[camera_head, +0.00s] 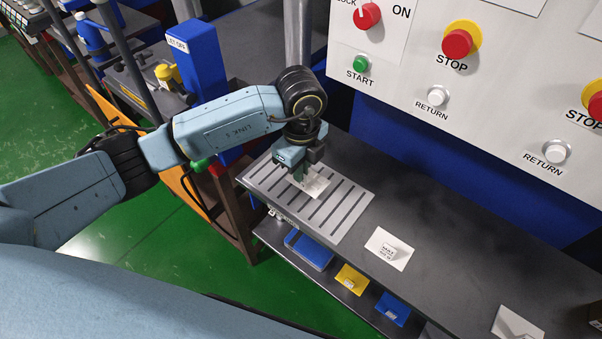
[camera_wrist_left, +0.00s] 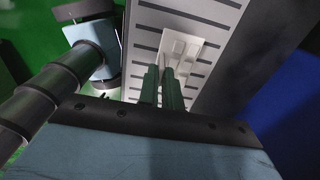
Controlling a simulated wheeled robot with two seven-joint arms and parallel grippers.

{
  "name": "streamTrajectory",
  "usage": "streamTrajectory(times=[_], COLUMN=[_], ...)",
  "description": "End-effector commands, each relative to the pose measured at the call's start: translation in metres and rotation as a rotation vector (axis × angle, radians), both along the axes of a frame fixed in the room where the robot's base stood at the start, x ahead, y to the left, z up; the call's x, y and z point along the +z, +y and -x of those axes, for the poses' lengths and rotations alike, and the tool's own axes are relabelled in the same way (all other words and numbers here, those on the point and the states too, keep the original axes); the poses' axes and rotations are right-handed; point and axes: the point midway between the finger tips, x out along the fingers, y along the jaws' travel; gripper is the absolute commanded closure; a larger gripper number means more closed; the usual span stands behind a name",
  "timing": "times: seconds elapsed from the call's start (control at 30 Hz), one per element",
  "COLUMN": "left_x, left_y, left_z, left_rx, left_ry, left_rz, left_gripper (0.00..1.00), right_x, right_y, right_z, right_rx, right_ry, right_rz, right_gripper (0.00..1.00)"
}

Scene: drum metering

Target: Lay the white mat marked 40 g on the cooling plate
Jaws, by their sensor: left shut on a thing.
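The cooling plate (camera_head: 345,210) is a grey slotted plate at the left end of the dark bench. A white mat (camera_head: 317,186) is at its upper part, under my left gripper (camera_head: 300,173); its marking cannot be read. In the left wrist view the mat (camera_wrist_left: 188,48) shows over the slotted plate (camera_wrist_left: 217,12), just beyond the tips of my left gripper (camera_wrist_left: 165,80). The left fingers are close together, shut on the mat's raised middle part. Whether the mat touches the plate cannot be told. My right gripper is not in view.
A second white mat with a small labelled block (camera_head: 388,249) lies on the bench right of the plate. Another white card (camera_head: 517,323) lies farther right. A control panel (camera_head: 480,85) stands behind.

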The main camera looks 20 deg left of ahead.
Motion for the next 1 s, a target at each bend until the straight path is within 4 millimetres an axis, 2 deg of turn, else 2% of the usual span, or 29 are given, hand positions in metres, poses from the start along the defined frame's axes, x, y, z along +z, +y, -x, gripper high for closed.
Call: streamTrajectory(times=[0.03, 0.1, 0.5, 0.53, 0.7, 1.0], left_x=[-0.010, -0.019, -0.024, -0.024, -0.023, -0.020], left_y=[0.000, 0.000, 0.000, 0.000, 0.000, 0.000], left_z=[0.001, 0.001, 0.000, 0.000, 0.000, 0.000], left_rx=[0.001, 0.001, -0.001, -0.001, -0.001, -0.001], left_ry=[0.004, 0.002, 0.000, 0.000, 0.000, -0.001], left_rz=[0.000, -0.001, 0.000, 0.000, 0.000, 0.000], left_gripper=[1.00, 1.00, 1.00, 0.91, 0.72, 0.72], right_x=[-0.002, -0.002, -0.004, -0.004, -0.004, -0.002], right_y=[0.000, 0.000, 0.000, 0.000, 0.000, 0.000], right_z=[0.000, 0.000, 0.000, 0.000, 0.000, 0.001], right_rx=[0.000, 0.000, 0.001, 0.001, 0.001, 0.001], right_ry=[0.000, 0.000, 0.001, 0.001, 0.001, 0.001], right_rz=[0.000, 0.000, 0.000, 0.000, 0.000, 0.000], right_gripper=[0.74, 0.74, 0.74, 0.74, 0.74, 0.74])
